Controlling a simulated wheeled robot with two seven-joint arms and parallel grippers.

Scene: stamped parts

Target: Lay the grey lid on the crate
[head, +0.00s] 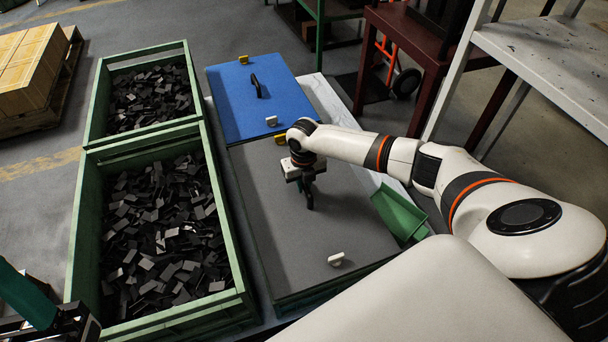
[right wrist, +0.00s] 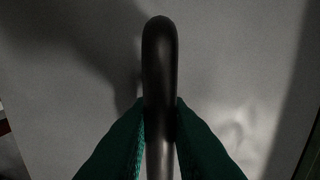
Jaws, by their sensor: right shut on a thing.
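The grey lid (head: 325,225) lies flat to the right of the near green crate (head: 232,215). This crate is open and full of dark stamped parts. My right gripper (head: 306,190) is over the lid, shut on its black handle. In the right wrist view the green fingers (right wrist: 160,130) press on both sides of the handle (right wrist: 160,60), with the grey lid surface behind. I cannot tell whether the lid is lifted off what is under it. Part of my left gripper (head: 35,300) shows at the lower left, cut off by the frame edge; its opening is not clear.
A second green crate (head: 146,62) with parts stands behind the near one. A blue lid (head: 232,95) with a black handle lies behind the grey lid. A small green bin (head: 400,214) is to the right. A grey-topped table (head: 555,50) stands at the back right.

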